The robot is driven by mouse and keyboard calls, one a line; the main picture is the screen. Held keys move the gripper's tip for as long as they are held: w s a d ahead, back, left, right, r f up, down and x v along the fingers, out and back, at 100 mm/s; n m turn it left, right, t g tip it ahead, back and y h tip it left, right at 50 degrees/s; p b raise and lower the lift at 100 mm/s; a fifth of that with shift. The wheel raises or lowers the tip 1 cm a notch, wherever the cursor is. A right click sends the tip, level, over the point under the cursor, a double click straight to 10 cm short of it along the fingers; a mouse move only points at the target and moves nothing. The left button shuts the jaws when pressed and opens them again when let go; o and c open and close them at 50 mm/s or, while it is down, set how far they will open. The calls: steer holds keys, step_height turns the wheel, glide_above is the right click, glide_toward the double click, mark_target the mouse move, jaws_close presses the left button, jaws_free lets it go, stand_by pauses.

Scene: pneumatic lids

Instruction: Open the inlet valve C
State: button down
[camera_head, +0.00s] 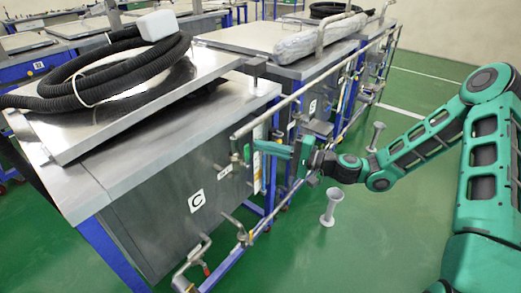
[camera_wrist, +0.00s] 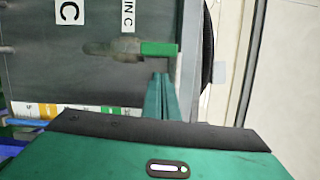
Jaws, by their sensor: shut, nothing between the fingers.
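Inlet valve C has a green handle (camera_wrist: 160,48) on a dull metal body (camera_wrist: 112,49), beside the white "IN C" label (camera_wrist: 129,16) in the wrist view. The handle points away from the body to the right in that view. My gripper (camera_wrist: 160,76) is shut and empty, with its teal fingers just below the handle there. A small gap shows, but contact cannot be told for sure. In the head view my gripper (camera_head: 257,146) reaches left to the tank's front right edge, near the valve. The valve is small and hard to make out there.
Tank C is a grey metal box with a "C" label (camera_head: 196,201) and a flat lid (camera_head: 130,115) bearing a black hose (camera_head: 105,75). Pipes (camera_head: 192,262) run along its front. Two pale stands (camera_head: 330,205) are on the green floor, which is otherwise open nearby.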

steer(key=w+v, duration=0.1)
steer(key=v, duration=0.9)
steer(key=shift+d, duration=0.65)
steer(key=shift+w, duration=0.1)
